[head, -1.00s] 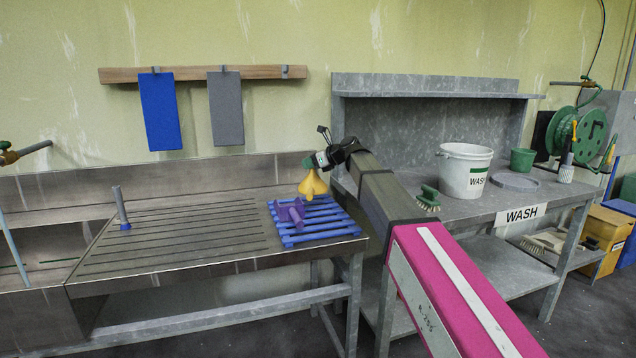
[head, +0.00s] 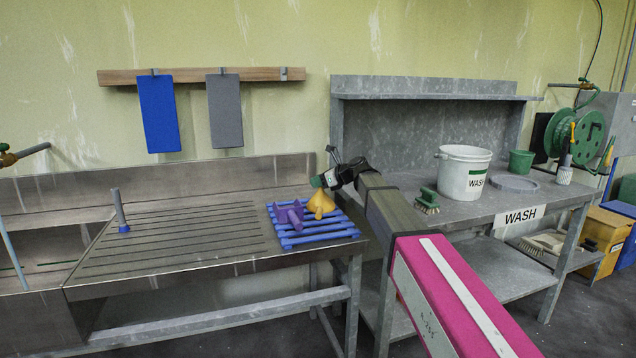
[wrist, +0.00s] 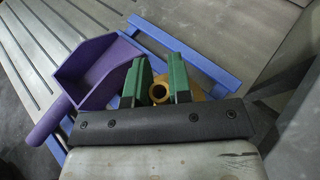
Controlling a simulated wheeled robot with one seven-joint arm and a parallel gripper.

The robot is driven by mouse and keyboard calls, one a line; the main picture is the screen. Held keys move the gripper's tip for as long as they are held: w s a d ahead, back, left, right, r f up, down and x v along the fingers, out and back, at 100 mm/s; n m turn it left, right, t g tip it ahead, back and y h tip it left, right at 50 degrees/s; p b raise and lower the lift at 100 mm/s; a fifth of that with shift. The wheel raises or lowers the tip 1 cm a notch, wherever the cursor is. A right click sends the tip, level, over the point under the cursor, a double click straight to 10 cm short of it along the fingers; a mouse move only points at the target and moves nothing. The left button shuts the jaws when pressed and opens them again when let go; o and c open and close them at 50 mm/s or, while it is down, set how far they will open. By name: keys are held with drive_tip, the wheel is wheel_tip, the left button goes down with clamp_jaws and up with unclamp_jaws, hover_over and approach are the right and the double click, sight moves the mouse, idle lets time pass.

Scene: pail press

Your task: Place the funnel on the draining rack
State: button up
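The funnel's lower body is mostly hidden there by the fingers and the gripper. The blue rack (wrist: 205,62) shows around it.
A purple scoop (head: 290,214) lies on the rack left of the funnel. The rack stands on the right end of the grooved steel drainboard (head: 170,245). A blue-based upright post (head: 120,210) stands further left. The wash table holds a white bucket (head: 463,172) and a green brush (head: 427,201).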

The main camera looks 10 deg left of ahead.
drive_tip(key=o, duration=0.4)
drive_tip(key=v, duration=1.2)
